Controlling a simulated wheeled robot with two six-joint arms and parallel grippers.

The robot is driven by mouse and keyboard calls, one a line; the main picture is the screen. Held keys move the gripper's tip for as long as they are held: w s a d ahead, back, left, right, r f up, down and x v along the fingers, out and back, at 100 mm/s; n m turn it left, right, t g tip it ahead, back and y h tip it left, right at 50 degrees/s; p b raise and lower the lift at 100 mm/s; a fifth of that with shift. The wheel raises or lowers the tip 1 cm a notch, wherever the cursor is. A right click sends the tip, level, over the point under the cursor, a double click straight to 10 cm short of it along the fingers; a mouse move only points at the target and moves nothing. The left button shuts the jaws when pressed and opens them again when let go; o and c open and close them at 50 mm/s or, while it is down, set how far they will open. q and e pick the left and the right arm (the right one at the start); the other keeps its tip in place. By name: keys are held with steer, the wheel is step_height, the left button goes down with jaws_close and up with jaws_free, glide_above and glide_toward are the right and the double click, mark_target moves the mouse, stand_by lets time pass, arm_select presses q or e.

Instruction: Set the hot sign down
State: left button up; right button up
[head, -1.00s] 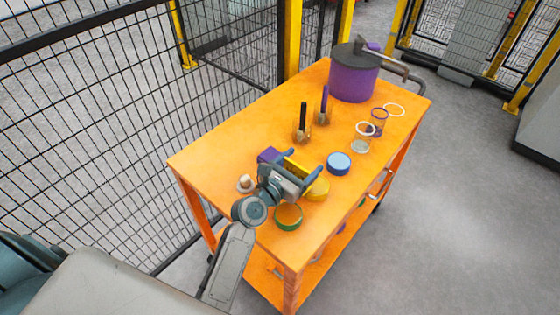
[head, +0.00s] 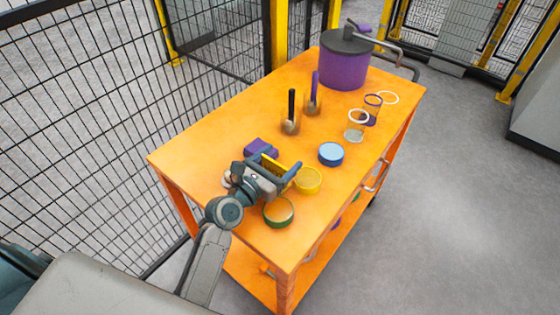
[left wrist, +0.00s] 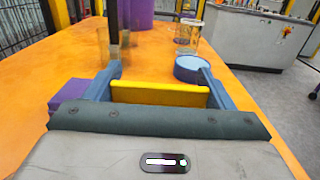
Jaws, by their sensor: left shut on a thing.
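The yellow sign plate (head: 277,169) is between the fingers of my left gripper (head: 280,160), low over the near part of the orange cart top. My left gripper is shut on it. In the left wrist view the sign (left wrist: 158,94) spans the gap between the two blue fingers of the gripper (left wrist: 159,72), with its broad face towards the camera. I cannot tell whether its lower edge touches the cart top. No lettering shows. My right gripper is not in view.
A purple block (head: 261,147) lies beside the gripper. A yellow tin (head: 308,180), a green-rimmed tin (head: 278,212) and a blue tin (head: 331,154) stand close by. Beyond are brushes, glass jars and a purple pot (head: 343,72). The orange cart (head: 205,135) has clear room at its left.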

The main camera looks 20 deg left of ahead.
arm_select(q)
steer(key=o, duration=1)
steer(key=shift+f, duration=0.2)
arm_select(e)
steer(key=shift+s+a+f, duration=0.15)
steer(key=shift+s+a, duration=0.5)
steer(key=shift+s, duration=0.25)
arm_select(q)
steer(key=shift+r, duration=0.15)
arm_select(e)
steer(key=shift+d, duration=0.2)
